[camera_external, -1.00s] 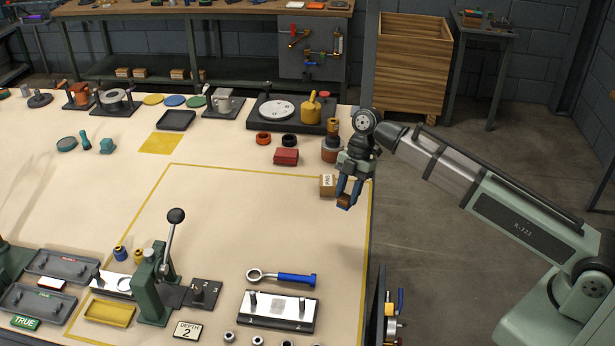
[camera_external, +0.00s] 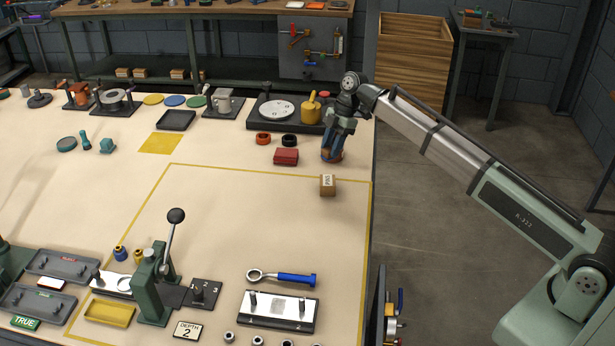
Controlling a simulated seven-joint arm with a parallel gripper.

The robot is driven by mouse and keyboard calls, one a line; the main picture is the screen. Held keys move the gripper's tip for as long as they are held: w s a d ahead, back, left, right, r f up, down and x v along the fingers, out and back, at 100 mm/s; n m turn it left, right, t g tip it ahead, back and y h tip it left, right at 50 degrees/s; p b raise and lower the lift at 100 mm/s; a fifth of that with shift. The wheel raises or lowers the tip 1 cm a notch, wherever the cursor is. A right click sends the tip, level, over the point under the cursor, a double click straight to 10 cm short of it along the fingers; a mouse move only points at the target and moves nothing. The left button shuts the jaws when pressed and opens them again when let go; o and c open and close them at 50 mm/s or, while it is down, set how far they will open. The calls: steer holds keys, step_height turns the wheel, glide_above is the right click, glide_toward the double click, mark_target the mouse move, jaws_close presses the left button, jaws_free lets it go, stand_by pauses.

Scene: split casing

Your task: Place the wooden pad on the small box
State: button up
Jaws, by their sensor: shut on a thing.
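My gripper (camera_external: 332,156) points down at the right side of the table, just behind the small cardboard box (camera_external: 328,187) in the picture. Its blue fingers are shut on the small brown wooden pad, which is mostly hidden between them. The small box, labelled PINS, stands on the table inside the yellow line near its far right corner. The gripper is apart from this box and overlaps a reddish-brown round part behind it, so I cannot tell whether they touch.
A red box (camera_external: 286,157) lies left of my gripper, with an orange ring (camera_external: 263,139) and a black ring (camera_external: 289,141) behind it. The table centre is clear.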

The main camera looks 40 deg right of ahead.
steer(key=shift+f, duration=4.4)
steer(key=o, duration=1)
steer(key=shift+f, duration=0.1)
steer(key=v, duration=1.2)
steer(key=shift+d, duration=0.1)
